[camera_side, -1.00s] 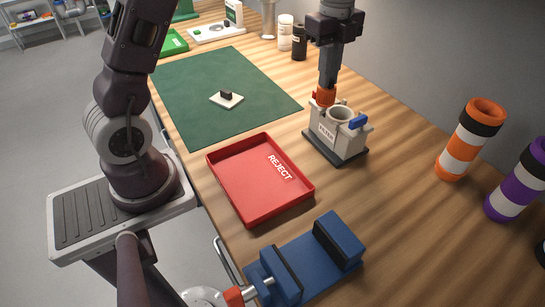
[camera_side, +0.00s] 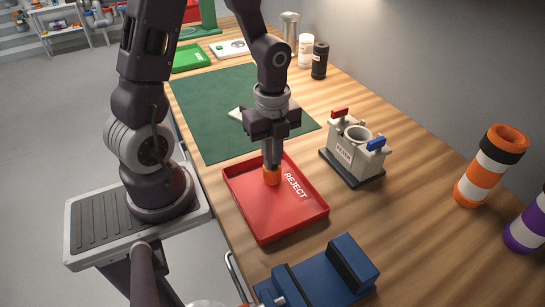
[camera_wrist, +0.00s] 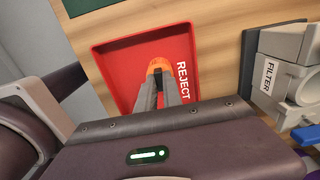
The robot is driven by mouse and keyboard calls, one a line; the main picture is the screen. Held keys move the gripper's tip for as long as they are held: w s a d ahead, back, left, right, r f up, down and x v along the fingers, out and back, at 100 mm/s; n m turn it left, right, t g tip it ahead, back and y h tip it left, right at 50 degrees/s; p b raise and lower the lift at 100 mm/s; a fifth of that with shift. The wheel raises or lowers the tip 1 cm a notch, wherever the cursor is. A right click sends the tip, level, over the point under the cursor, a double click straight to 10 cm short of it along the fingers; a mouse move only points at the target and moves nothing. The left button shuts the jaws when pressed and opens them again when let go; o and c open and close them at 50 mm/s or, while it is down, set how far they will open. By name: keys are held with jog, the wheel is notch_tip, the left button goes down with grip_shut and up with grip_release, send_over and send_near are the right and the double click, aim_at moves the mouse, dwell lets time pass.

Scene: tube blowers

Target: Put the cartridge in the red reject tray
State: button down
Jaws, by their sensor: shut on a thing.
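The cartridge (camera_side: 272,177) shows as a short orange cylinder between my fingertips. My gripper (camera_side: 272,166) is shut on it, over the upper part of the red reject tray (camera_side: 262,218). Whether the cartridge touches the tray floor I cannot tell. In the wrist view the orange cartridge (camera_wrist: 158,66) shows at the end of my fingers, inside the outline of the tray (camera_wrist: 115,68), left of the word REJECT. My fingers hide part of it. The filter holder (camera_side: 355,150) stands to the right with an empty round opening; it also shows in the wrist view (camera_wrist: 285,75).
A blue vise (camera_side: 320,275) stands in front of the tray. Orange-banded (camera_side: 490,165) and purple-banded (camera_side: 525,232) cylinders stand at the right. Bare wood lies between holder and cylinders.

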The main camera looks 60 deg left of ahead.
jog(key=shift+f, duration=0.15)
jog(key=c, duration=1.5)
grip_release()
notch_tip(320, 180, up, 12)
jog(key=s+d+r+n+t, duration=0.5)
jog(key=s+n, duration=0.4)
jog(key=n, duration=0.9)
notch_tip(320, 180, up, 3)
jog(key=shift+s+d+f+t, duration=0.1)
jog(key=shift+s+d+t, duration=0.25)
jog(key=shift+d, duration=0.5)
